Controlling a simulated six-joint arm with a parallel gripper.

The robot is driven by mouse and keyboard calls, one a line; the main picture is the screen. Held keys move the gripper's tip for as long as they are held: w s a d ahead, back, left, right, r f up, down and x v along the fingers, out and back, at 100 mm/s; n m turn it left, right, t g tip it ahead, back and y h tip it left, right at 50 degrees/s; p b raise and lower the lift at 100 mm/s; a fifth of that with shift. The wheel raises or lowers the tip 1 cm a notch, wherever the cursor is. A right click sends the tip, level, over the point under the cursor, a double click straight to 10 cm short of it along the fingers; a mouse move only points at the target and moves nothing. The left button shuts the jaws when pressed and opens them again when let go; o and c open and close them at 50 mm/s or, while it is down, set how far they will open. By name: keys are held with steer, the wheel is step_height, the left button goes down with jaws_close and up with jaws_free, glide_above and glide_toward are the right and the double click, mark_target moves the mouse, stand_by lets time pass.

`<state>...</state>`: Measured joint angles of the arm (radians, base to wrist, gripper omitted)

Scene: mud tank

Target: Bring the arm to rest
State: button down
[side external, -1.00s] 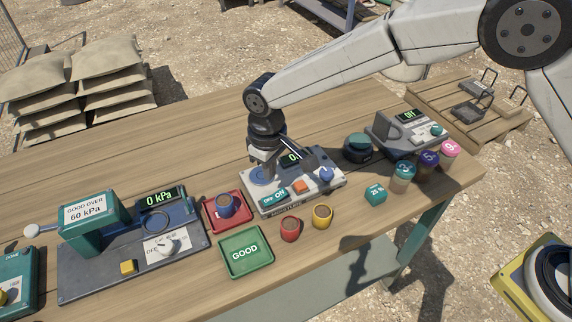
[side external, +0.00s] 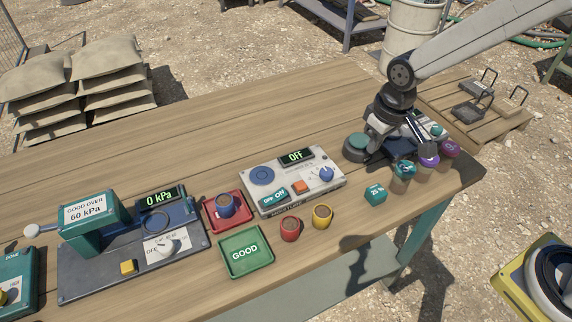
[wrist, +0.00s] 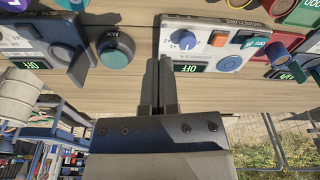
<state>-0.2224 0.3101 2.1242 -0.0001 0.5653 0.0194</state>
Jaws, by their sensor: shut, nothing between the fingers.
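My gripper (side external: 418,143) is in the side view at the right end of the wooden table (side external: 215,140). In the wrist view the closed fingers (wrist: 161,70) point up the picture, over bare wood between the teal MIX button (wrist: 115,47) and the white moisture meter (wrist: 207,45). The meter (side external: 318,181) shows OFF in both views. I cannot tell the exact height of the fingers above the table.
Jars with teal (side external: 405,167), purple (side external: 429,160) and violet (side external: 450,148) caps stand near my gripper. A blue cup (side external: 227,206) sits in the red tray. Red (side external: 290,229) and yellow (side external: 322,215) cups stand by the green GOOD tray (side external: 246,265). The back left of the table is clear.

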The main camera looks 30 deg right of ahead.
steer(key=s+d+m+t, duration=0.1)
steer(key=s+d+m, duration=0.1)
steer(key=s+d, duration=0.6)
steer(key=shift+s+d, duration=0.35)
steer(key=shift+s, duration=0.8)
steer(key=shift+f, duration=0.1)
